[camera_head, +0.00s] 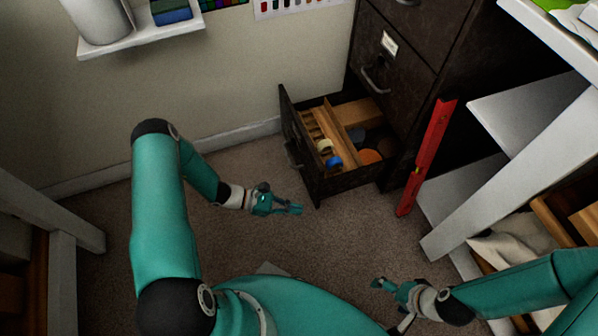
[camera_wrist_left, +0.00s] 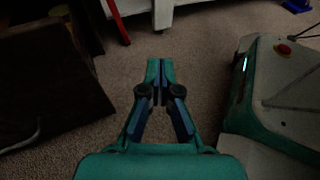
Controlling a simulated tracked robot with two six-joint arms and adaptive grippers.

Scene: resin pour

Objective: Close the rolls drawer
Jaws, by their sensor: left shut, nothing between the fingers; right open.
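The rolls drawer (camera_head: 352,184) is the low drawer of the dark cabinet (camera_head: 392,80), and it stands pulled out over the carpet. Inside are a wooden divider, rolls of tape and round discs. Its front panel (camera_head: 300,150) faces left, with a handle on its outer side. My left gripper (camera_head: 298,209) is shut and empty, in front of the drawer and apart from its front panel. It also shows shut in the left wrist view (camera_wrist_left: 160,72), with a dark panel to its left. My right gripper (camera_head: 378,284) is open and empty, low over the carpet right of centre.
A red level (camera_head: 428,155) leans upright just right of the drawer. White shelving (camera_head: 520,175) stands at the right, and a white-legged table (camera_head: 62,255) at the left. Carpet (camera_head: 250,165) between the wall and the drawer is clear.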

